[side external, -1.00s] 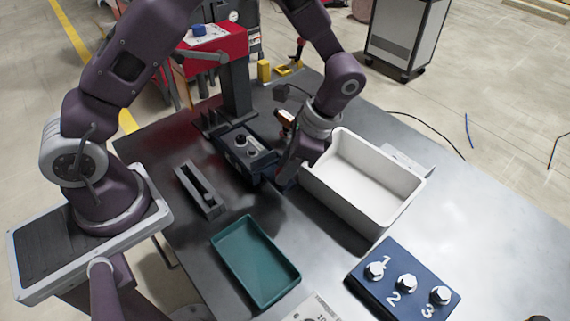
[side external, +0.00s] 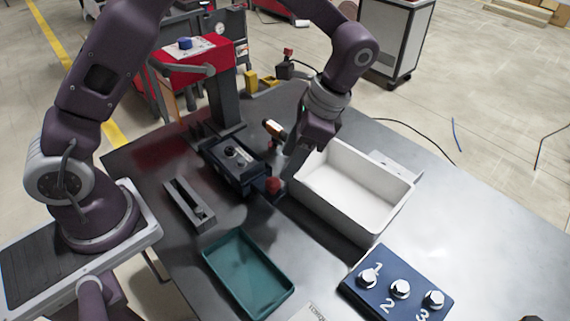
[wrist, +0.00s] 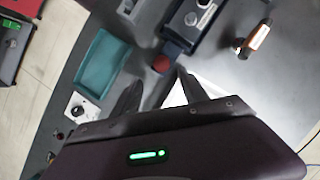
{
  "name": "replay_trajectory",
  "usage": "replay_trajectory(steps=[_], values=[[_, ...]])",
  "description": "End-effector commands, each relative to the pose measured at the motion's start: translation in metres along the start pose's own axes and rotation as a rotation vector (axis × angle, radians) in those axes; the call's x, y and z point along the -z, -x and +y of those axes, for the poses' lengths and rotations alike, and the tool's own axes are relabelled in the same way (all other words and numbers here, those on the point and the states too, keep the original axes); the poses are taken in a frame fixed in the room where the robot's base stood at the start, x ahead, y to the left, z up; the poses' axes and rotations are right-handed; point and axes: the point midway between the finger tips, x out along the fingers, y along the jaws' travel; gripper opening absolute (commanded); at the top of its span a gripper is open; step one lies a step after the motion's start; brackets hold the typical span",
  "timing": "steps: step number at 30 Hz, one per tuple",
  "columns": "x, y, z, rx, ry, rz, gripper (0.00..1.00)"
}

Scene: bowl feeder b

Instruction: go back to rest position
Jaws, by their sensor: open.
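My gripper (side external: 294,168) hangs above the table between the dark vise-like block (side external: 240,165) and the white bin (side external: 350,190). In the wrist view my gripper (wrist: 158,82) shows two dark fingers spread apart with nothing between them. A round red piece (side external: 273,185) is at the near right end of the dark block. It also shows in the wrist view (wrist: 161,63), just beyond the fingertips and apart from them.
A teal tray (side external: 232,254) and a slotted grey block (side external: 178,210) lie on the near left. A blue panel with numbered knobs (side external: 372,302) is at the near right. An orange-and-black tool (side external: 273,131) stands behind my gripper. A red-topped press (side external: 190,66) is at the back.

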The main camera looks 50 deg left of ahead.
Motion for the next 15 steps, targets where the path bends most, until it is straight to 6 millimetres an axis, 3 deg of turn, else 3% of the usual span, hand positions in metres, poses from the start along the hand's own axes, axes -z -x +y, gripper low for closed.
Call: replay_trajectory(steps=[5,8,11,15], values=[[0.0,0.0,0.0,0.0,0.0,-0.001,0.51],[-0.009,0.011,-0.001,0.007,0.027,0.028,0.51],[-0.044,0.047,0.0,0.026,0.131,0.131,0.51],[-0.118,0.091,0.017,0.049,0.354,0.343,0.51]])
